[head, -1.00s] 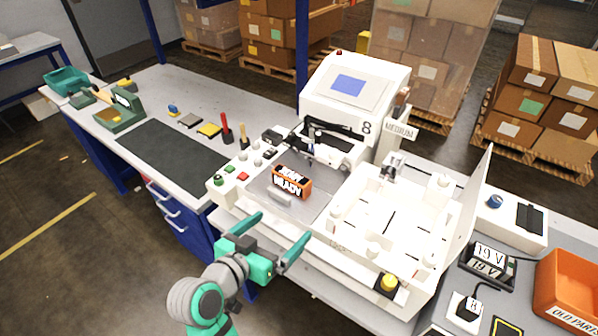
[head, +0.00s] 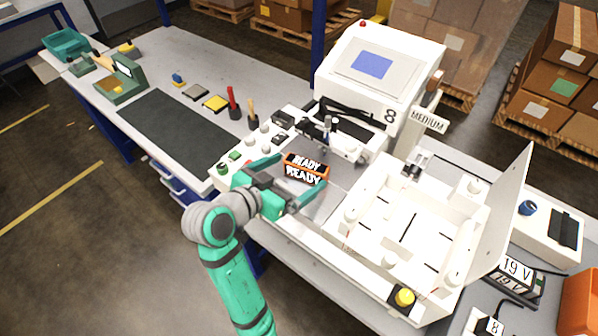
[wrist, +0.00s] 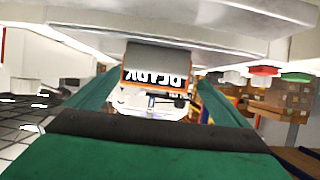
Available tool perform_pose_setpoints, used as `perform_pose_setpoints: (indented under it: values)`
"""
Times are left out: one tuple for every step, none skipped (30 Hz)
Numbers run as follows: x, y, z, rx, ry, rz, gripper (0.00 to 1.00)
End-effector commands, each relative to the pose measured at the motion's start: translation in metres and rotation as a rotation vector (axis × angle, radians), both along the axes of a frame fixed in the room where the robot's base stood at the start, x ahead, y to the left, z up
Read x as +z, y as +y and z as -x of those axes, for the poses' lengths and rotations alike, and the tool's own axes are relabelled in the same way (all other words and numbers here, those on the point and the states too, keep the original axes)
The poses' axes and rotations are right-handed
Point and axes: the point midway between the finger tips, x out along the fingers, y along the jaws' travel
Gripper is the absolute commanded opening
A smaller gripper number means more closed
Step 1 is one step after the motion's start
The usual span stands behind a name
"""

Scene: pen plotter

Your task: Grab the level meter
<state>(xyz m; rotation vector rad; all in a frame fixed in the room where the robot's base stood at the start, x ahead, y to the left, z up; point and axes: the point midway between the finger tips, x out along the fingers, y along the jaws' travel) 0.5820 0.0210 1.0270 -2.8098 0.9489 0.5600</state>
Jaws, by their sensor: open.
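The level meter appears to be the small orange and black box (head: 306,168) with white "READY" lettering, on the grey plate of the white machine. My gripper (head: 284,182) is open at the plate's front edge, its teal fingers pointing at the box, one toward each side. In the wrist view the box (wrist: 157,72) lies ahead between the two spread fingers (wrist: 155,95), with a gap on both sides. I cannot tell from these frames how far the fingertips reach past its front face.
The white machine (head: 366,82) with a blue screen rises behind the box. Push buttons (head: 235,155) are close to the left finger. A white fixture tray (head: 408,232) with an upright panel stands to the right. A dark mat (head: 175,135) lies on the left bench.

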Motion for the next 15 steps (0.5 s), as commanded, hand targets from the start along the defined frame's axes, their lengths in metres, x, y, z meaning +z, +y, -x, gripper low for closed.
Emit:
perform_pose_setpoints:
  values:
    - [-0.002,-0.006,-0.003,-0.006,0.002,-0.001,1.0]
    - [-0.003,-0.008,-0.004,-0.008,0.001,-0.001,1.0]
    - [-0.003,-0.009,-0.006,-0.008,0.0,-0.001,1.0]
    - [-0.004,-0.01,-0.007,-0.007,0.0,0.0,1.0]
    - [-0.004,-0.01,-0.008,-0.006,-0.001,-0.001,1.0]
    - [-0.005,-0.011,-0.01,-0.004,0.0,0.0,1.0]
    - [-0.006,-0.012,-0.011,-0.003,0.001,0.0,1.0]
    - [-0.007,-0.013,-0.014,-0.001,0.001,-0.002,1.0]
    - [-0.009,-0.015,-0.017,0.0,0.002,-0.001,1.0]
    - [-0.01,-0.018,-0.021,0.001,0.001,-0.001,1.0]
    - [-0.012,-0.02,-0.024,0.002,0.0,-0.001,1.0]
    - [-0.014,-0.023,-0.028,0.003,0.001,-0.001,1.0]
    - [-0.015,-0.025,-0.031,0.005,0.001,-0.001,1.0]
    - [-0.017,-0.026,-0.034,0.006,0.001,-0.001,1.0]
    - [-0.018,-0.028,-0.037,0.006,0.001,-0.001,1.0]
